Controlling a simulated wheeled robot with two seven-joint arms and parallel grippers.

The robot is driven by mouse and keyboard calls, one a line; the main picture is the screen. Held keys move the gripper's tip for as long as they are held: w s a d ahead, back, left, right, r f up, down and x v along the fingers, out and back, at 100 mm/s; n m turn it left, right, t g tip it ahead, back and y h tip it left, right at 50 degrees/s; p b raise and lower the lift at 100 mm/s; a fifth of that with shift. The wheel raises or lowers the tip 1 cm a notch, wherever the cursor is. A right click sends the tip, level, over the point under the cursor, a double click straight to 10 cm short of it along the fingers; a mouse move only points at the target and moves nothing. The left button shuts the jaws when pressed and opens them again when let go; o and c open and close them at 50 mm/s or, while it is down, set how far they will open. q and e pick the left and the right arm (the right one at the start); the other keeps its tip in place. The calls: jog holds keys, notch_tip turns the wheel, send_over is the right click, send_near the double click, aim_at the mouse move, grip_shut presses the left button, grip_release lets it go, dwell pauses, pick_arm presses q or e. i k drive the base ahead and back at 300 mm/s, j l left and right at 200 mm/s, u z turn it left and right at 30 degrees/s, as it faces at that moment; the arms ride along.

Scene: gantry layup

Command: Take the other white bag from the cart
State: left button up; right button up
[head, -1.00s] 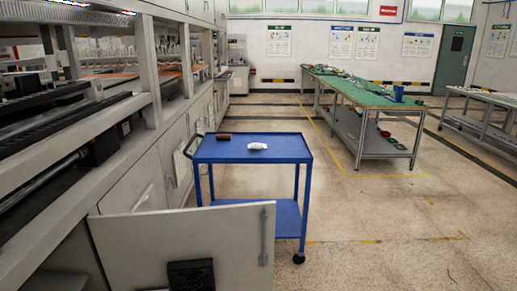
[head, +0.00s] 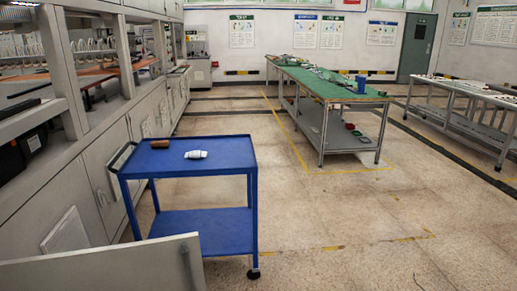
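The blue cart (head: 225,147) stands left of centre in the head view, with a flat top and a lower shelf. One small white bag (head: 196,154) lies on its top, near the middle. Neither of my grippers shows in the head view.
A brown roll-shaped object (head: 159,144) lies on the cart top, left of the bag. An open grey cabinet door (head: 110,268) juts out in front of the cart. Machine cabinets line the left. A green-topped table (head: 325,86) stands behind right. The floor (head: 350,230) right of the cart is clear.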

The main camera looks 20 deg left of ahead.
aim_at(195, 154)
jog(key=i+l+z, duration=0.25)
jog(key=i, duration=0.2)
jog(key=i+z, duration=0.3)
jog(key=i, duration=0.15)
jog(key=i+u, duration=0.3)
jog(key=i, duration=0.25)
jog(key=i+l+u, duration=0.1)
jog(key=i+u, duration=0.2)
jog(key=i, duration=0.2)
jog(key=i+j+u, duration=0.1)
jog(key=i+u, duration=0.15)
jog(key=u, duration=0.15)
jog(key=i+u, duration=0.6)
jog(key=u, duration=0.2)
jog(key=i+u, duration=0.2)
jog(key=i, duration=0.25)
